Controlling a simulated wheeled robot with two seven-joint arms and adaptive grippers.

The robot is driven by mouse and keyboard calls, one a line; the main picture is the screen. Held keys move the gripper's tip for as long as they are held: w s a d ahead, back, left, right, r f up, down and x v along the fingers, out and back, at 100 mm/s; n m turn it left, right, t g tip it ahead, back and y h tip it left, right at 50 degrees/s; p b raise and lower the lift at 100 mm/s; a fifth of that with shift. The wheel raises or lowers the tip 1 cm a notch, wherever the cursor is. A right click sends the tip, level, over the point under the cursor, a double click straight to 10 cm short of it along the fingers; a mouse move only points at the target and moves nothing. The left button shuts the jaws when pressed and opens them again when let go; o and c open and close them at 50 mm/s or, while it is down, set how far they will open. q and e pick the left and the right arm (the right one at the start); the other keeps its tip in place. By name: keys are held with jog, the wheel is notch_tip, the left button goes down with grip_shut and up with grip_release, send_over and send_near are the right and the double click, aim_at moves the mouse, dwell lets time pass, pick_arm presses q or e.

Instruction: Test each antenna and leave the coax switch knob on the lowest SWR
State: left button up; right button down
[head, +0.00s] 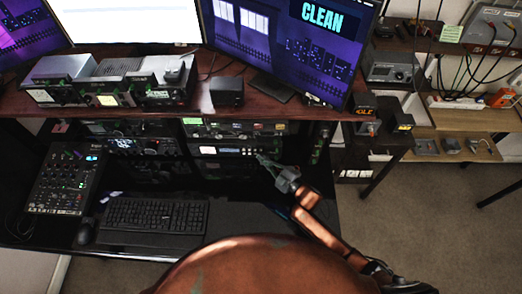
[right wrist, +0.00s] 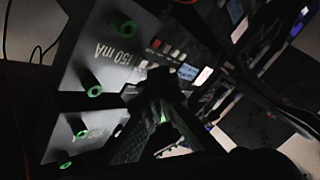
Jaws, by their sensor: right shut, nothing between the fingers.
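My right gripper (head: 262,160) reaches in under the desk shelf, close to the front of the stacked radio gear (head: 222,150). Its fingers are shut with nothing between them. In the right wrist view the fingertips (right wrist: 160,78) are close together in front of dark panels. I cannot tell which knob is the coax switch, nor make out an SWR reading. Whether the fingertips touch a panel is unclear. My left gripper is not in view.
A keyboard (head: 152,215) and a mixer (head: 66,180) stand on the lower desk. Boxes (head: 110,80) and monitors (head: 290,45) stand on the shelf (head: 200,110) above. A side shelf with a grey device (head: 390,68) and cables is at right.

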jog(key=shift+s+a+r+p, duration=0.1)
jog(key=shift+s+p, duration=0.55)
jog(key=shift+s, duration=0.65)
jog(key=shift+s+a+p, duration=0.15)
jog(key=shift+s+p, duration=0.25)
jog(key=shift+s, duration=0.8)
dwell(3.2)
